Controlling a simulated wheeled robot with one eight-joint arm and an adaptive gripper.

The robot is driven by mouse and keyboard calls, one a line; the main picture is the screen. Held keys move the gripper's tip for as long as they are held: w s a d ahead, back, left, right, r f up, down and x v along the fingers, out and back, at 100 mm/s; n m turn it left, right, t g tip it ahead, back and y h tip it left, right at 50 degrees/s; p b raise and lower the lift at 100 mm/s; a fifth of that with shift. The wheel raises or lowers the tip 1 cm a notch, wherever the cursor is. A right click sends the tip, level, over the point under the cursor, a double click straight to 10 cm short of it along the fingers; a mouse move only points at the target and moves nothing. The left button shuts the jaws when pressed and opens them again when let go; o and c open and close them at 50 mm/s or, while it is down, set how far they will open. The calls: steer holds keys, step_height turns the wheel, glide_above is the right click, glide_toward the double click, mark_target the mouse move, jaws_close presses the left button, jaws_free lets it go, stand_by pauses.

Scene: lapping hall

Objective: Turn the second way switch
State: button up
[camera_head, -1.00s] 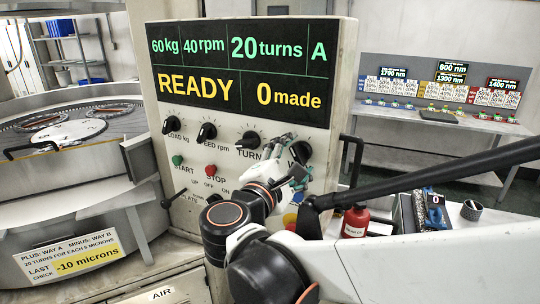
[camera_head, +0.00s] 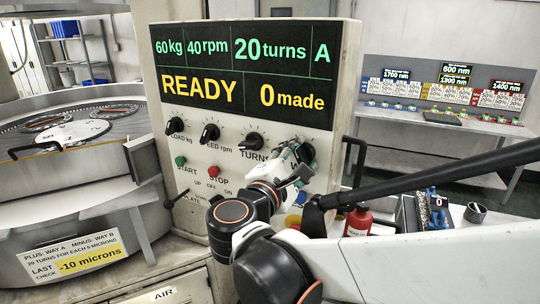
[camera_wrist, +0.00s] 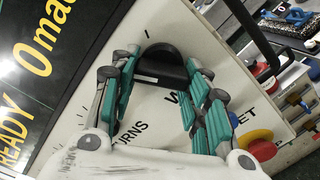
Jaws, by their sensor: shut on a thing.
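The way switch is a black knob (camera_wrist: 165,62) at the right of the control panel's knob row. In the head view it is mostly hidden behind my gripper (camera_head: 298,155). In the wrist view my gripper (camera_wrist: 163,72) has its green-padded fingers on both sides of the knob, shut on it. The label beside it is partly covered; a W shows. The panel display (camera_head: 245,72) reads 60 kg, 40 rpm, 20 turns, A, READY and 0 made.
The turns knob (camera_head: 250,140) is just left of my gripper. Below the row are a green start button (camera_head: 181,161) and a red stop button (camera_head: 214,172). A lapping plate (camera_head: 75,133) is at the left.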

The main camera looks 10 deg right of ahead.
steer(key=shift+m, duration=0.3)
steer(key=m+p, duration=0.1)
steer(key=m, duration=0.4)
steer(key=shift+r, duration=0.2)
steer(key=m, duration=0.6)
steer(key=shift+r+p, duration=0.1)
steer(key=shift+p, duration=0.2)
steer(key=o, duration=1.1)
steer(key=shift+c, duration=0.2)
steer(key=v, duration=1.2)
